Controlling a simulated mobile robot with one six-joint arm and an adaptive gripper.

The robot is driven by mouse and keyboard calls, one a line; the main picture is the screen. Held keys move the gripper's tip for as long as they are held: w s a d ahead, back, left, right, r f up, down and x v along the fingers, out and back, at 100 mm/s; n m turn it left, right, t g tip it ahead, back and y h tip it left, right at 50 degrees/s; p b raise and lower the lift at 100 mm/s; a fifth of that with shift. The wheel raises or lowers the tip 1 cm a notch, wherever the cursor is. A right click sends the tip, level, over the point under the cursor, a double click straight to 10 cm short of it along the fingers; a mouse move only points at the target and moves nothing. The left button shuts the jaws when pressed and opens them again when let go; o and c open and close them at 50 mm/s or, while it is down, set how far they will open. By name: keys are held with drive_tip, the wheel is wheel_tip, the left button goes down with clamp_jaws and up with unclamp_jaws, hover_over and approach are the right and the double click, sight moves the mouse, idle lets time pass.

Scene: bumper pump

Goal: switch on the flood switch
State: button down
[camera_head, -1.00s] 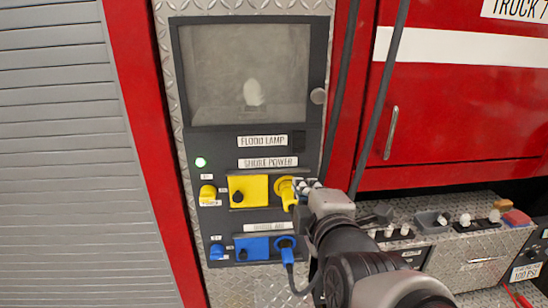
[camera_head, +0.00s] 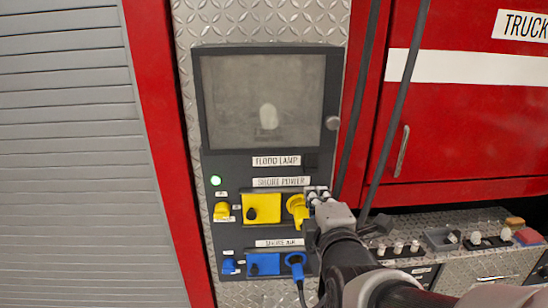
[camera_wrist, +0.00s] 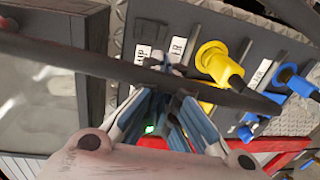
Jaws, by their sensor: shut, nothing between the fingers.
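The flood switch (camera_head: 312,161) is a small dark block on the dark panel, right of the FLOOD LAMP label (camera_head: 276,161). It also shows as a dark block at the top of the wrist view (camera_wrist: 152,30), above the end of that label. Whether it is on or off is too small to tell. A pale lamp shape (camera_head: 268,116) shows behind the grey window above. My gripper (camera_head: 318,194) is shut and empty, below the switch and beside the yellow plug. In the wrist view its fingertips (camera_wrist: 165,68) come together below the labels, partly hidden by a dark hose.
The dark hose (camera_wrist: 100,62) crosses the wrist view in front of my fingers. A yellow plug (camera_head: 297,208) and a blue plug (camera_head: 295,264) sit in the panel's right side. A green light (camera_head: 215,181) glows at left. A window knob (camera_head: 332,123) stands out above right.

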sight(306, 172)
drive_tip(key=w, duration=0.3)
drive_tip(key=w+p, duration=0.1)
drive_tip(key=w, duration=0.1)
drive_tip(key=w+f+p, duration=0.1)
drive_tip(key=w, duration=0.2)
drive_tip(key=shift+w+f, duration=0.1)
drive_tip(key=shift+w, duration=1.15)
drive_tip(key=shift+f, duration=0.15)
drive_tip(key=b, duration=0.4)
drive_tip(key=shift+w+f+t, duration=0.35)
drive_tip(key=shift+f+t, duration=0.05)
drive_tip(key=shift+r, duration=0.35)
